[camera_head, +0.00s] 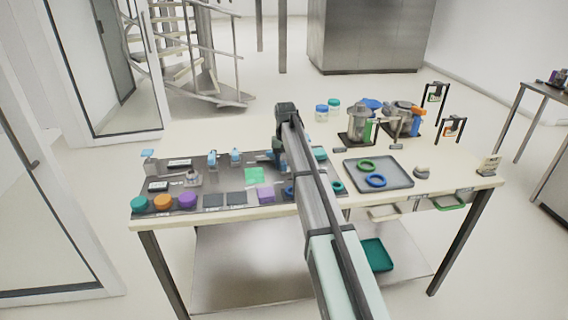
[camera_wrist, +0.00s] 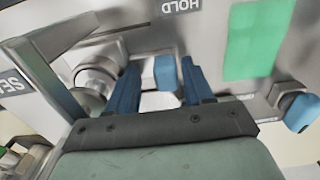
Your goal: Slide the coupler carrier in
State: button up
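In the wrist view, my gripper (camera_wrist: 160,75) has two blue fingers spread apart. A small blue block (camera_wrist: 165,72) shows between them, with a gap on each side; I cannot tell whether it is within their reach or beyond the tips. It sits by a metal fixture with a round silver cylinder (camera_wrist: 97,72) at left, and may be the coupler carrier's grip; I cannot tell for sure. In the head view, my arm hides most of the gripper and this fixture above the dark panel (camera_head: 220,183).
A green square (camera_wrist: 253,40) lies right of the fingers, and another blue-ended fixture (camera_wrist: 298,110) stands at far right. In the head view, blue-topped fixtures (camera_head: 236,157) stand left of my arm. A grey tray (camera_head: 400,182) with green and blue rings lies right.

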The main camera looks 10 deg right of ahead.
jog(key=shift+a+r, duration=0.1)
notch_tip(320, 180, up, 14)
dwell(0.7)
jog(key=shift+f, duration=0.2)
